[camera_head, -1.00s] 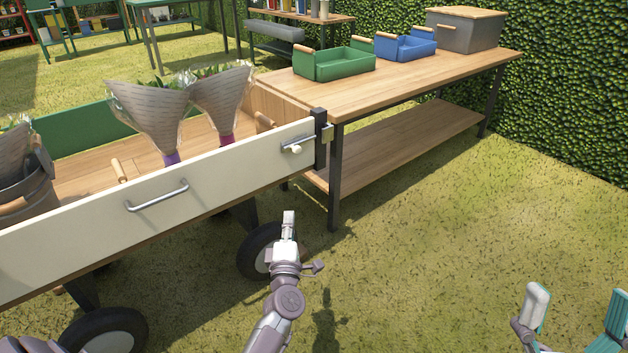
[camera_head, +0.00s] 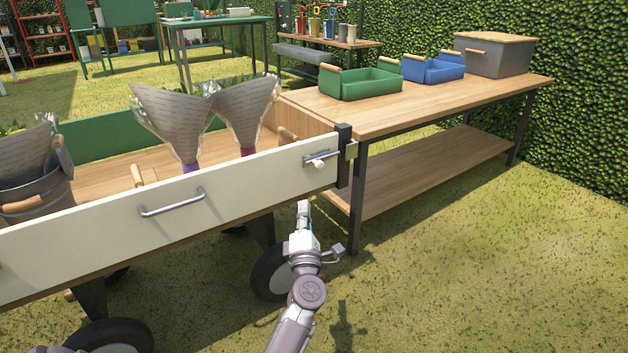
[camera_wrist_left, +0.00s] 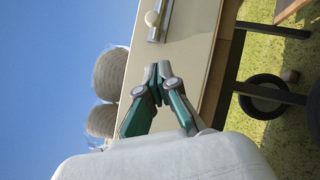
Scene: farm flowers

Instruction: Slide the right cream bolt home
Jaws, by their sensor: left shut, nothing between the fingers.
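The right cream bolt (camera_head: 319,163), a cream knob on a grey metal bar, sits near the right end of the cart's cream side panel (camera_head: 235,180). The bolt also shows in the left wrist view (camera_wrist_left: 152,18), near the top edge. My left gripper (camera_head: 304,207) is shut and empty, below the bolt and apart from it. In the left wrist view its closed fingertips (camera_wrist_left: 157,75) are in front of the cream panel. My right gripper is out of view.
A metal handle (camera_head: 172,203) projects from the panel's middle. A dark corner post (camera_head: 343,155) stands right of the bolt, close to the wooden workbench (camera_head: 440,100). Wrapped bouquets (camera_head: 245,105) stand in the cart. Grass at the right is clear.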

